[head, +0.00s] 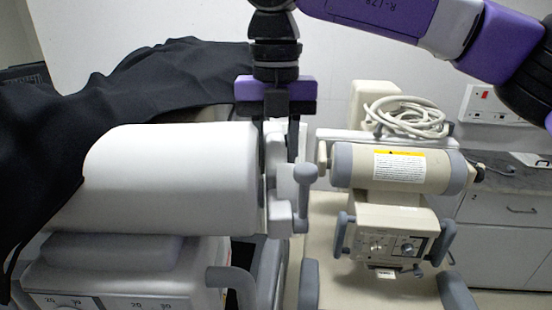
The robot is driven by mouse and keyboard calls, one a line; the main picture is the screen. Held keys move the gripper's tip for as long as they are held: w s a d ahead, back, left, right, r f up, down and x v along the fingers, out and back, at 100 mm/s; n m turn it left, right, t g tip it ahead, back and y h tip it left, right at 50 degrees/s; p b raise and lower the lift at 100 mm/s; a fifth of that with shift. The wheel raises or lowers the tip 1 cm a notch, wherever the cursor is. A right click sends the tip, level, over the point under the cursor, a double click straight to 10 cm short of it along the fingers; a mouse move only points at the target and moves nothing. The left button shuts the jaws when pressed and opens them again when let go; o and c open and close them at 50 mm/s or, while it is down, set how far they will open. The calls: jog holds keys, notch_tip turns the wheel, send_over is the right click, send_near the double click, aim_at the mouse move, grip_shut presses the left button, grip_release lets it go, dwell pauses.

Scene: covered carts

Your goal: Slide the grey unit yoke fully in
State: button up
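The left unit has a large pale grey-white cylinder (175,180) lying level, partly under a black cover. At its right end is a light bracket (275,165), which looks like the yoke, with a grey knobbed handle (305,185) in front. My gripper (277,155) points straight down at this end. Its two dark fingers stand apart, one on each side of the light bracket. I cannot tell whether they press on it. The lower fingertips and the inner part of the yoke are hidden.
A black cloth (120,90) drapes over the left unit. Close on the right stands a beige unit (400,170) with grey bands, a control box (390,235) and a coiled cable (405,117) on top. A counter (510,215) stands at the far right. The gap between units is narrow.

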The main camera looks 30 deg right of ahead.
jog(key=shift+o, duration=1.1)
notch_tip(320, 180, up, 8)
jog(key=shift+f+b, duration=0.1)
jog(key=shift+b, duration=0.65)
